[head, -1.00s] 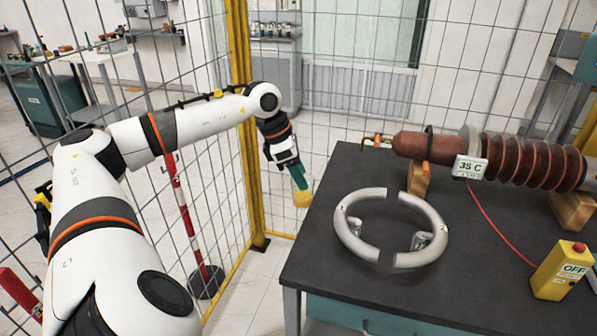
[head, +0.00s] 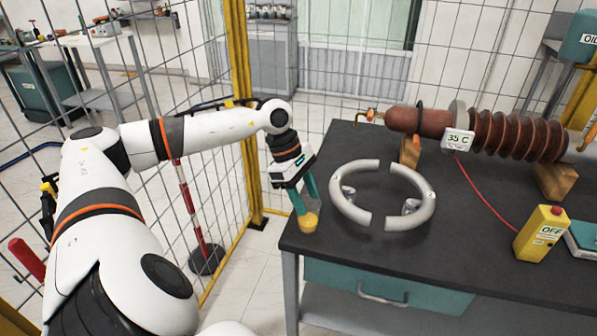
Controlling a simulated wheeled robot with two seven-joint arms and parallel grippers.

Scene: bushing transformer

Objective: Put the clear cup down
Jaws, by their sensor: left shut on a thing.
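My left gripper (head: 303,203) is shut on a small cup (head: 308,224) that looks amber-yellow, as if it holds yellow liquid. The gripper points down, with its teal fingers at the cup's upper part. In the head view the cup appears over the near left edge of the dark table top (head: 345,246). I cannot tell whether its bottom touches the surface. The fingers hide part of the cup. My right gripper is not in view.
A split metal ring (head: 424,182) lies just right of the cup. A brown ribbed bushing (head: 500,134) rests on wooden blocks behind it. A yellow OFF box (head: 540,234) stands at the right. Bare table lies in front of the ring. A wire fence stands left.

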